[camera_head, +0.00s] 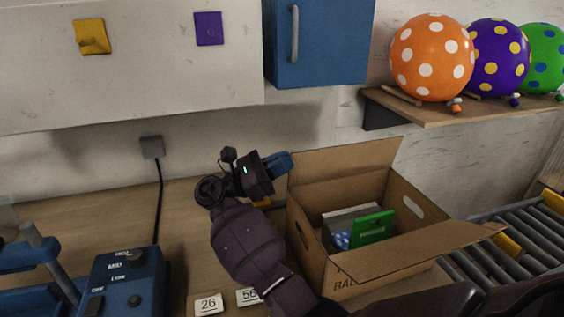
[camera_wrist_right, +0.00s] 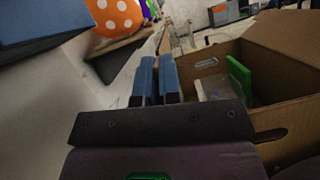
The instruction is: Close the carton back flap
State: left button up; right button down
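The open brown carton (camera_head: 310,248) stands on the table right of centre. Its back flap (camera_head: 345,160) stands up, leaning slightly back. Its front flap (camera_head: 415,252) is folded outward. My right gripper (camera_head: 283,162) is beside the left end of the back flap, its blue fingers pointing right. In the right wrist view the fingers (camera_wrist_right: 157,65) are close together with only a thin gap and nothing seen between them; the carton (camera_wrist_right: 288,118) lies to their right. I cannot tell whether they touch the flap. My left gripper is not in view.
The carton holds a green box (camera_head: 372,229) and other items. A blue control box (camera_head: 125,280) and number cards (camera_head: 208,304) are on the table. A roller conveyor (camera_head: 485,262) is at right. A shelf (camera_head: 440,113) with balloons and a blue cabinet (camera_head: 318,45) hang above.

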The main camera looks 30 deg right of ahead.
jog(key=c, duration=1.3)
grip_release()
jog(key=b+v, duration=0.2)
jog(key=v, duration=0.8)
jog(key=shift+a+f, duration=0.2)
jog(key=shift+a, duration=0.15)
jog(key=shift+w, duration=0.1)
